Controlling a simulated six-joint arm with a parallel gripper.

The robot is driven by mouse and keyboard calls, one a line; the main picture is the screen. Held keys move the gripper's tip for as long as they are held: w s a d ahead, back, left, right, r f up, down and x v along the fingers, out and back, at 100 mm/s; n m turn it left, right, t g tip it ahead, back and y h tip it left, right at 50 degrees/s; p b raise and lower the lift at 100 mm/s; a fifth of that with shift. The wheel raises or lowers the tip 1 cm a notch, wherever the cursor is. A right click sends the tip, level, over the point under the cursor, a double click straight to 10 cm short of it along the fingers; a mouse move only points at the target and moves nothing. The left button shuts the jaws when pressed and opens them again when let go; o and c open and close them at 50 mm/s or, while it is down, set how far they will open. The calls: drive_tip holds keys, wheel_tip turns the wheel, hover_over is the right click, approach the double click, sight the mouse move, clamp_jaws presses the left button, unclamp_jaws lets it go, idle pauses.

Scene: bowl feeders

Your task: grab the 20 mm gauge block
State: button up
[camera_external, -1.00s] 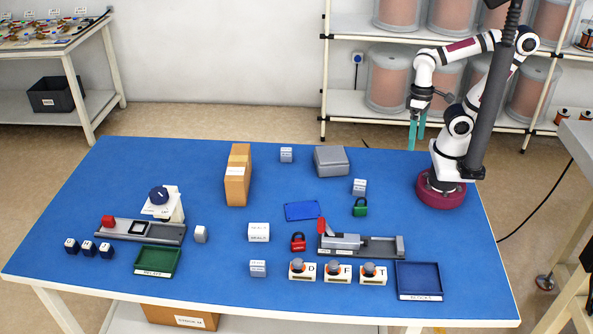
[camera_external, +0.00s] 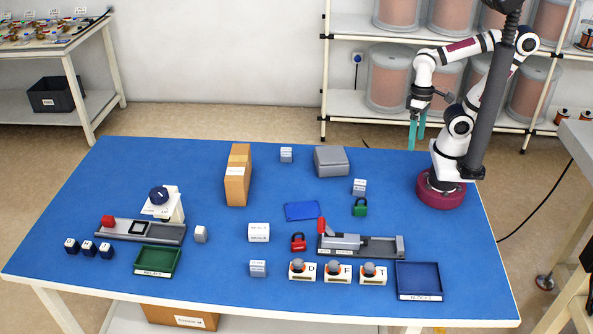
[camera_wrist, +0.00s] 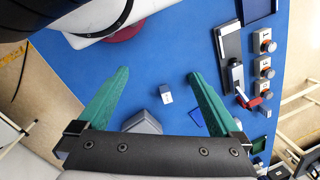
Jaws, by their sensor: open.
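Several small silver-grey blocks with white labels stand on the blue table; the labels are too small to read, so I cannot tell which is the 20 mm gauge block. In the external view one is at the back (camera_external: 286,155), one at centre right (camera_external: 359,187), one at front centre (camera_external: 258,268), one at left (camera_external: 201,234), and a wider one (camera_external: 258,232) near the middle. My gripper (camera_external: 416,142) hangs above the back right of the table, open and empty. In the wrist view one labelled block (camera_wrist: 166,94) lies below and between my open green fingers (camera_wrist: 158,74).
A grey box (camera_external: 331,161) and a tall orange-brown box (camera_external: 238,175) stand at the back. A green padlock (camera_external: 360,207), red padlock (camera_external: 298,242), clamp fixture (camera_external: 386,246), green tray (camera_external: 158,260) and blue tray (camera_external: 419,280) are farther forward. The back-left table is clear.

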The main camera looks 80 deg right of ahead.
drive_tip(key=shift+c, duration=0.2)
drive_tip(key=c, duration=0.6)
drive_tip(key=shift+o, duration=0.2)
